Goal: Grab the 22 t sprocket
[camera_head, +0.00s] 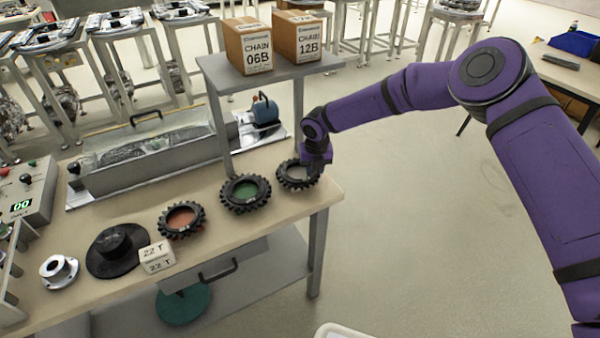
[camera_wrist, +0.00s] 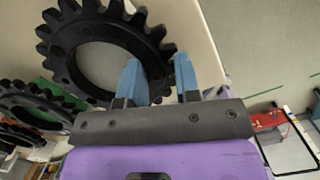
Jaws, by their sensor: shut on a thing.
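Three black toothed sprockets lie in a row on the bench (camera_head: 100,287). The left sprocket (camera_head: 183,234) has an orange centre, the middle sprocket (camera_head: 246,208) a green one, and the right sprocket (camera_head: 292,185) a pale one. A sign reading "22 T" (camera_head: 157,257) stands in front of the left sprocket; I cannot read a tooth count on any sprocket. My gripper (camera_head: 311,165) is at the right sprocket. In the wrist view, my blue fingers (camera_wrist: 158,78) are shut across the rim of the large ring (camera_wrist: 60,37). I cannot tell whether it is lifted.
A black flanged hub (camera_head: 117,250) and a silver flange (camera_head: 58,271) lie to the left. A shelf with chain boxes (camera_head: 298,36) stands behind my gripper. A long metal tray (camera_head: 150,160) fills the back of the bench. The floor to the right is open.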

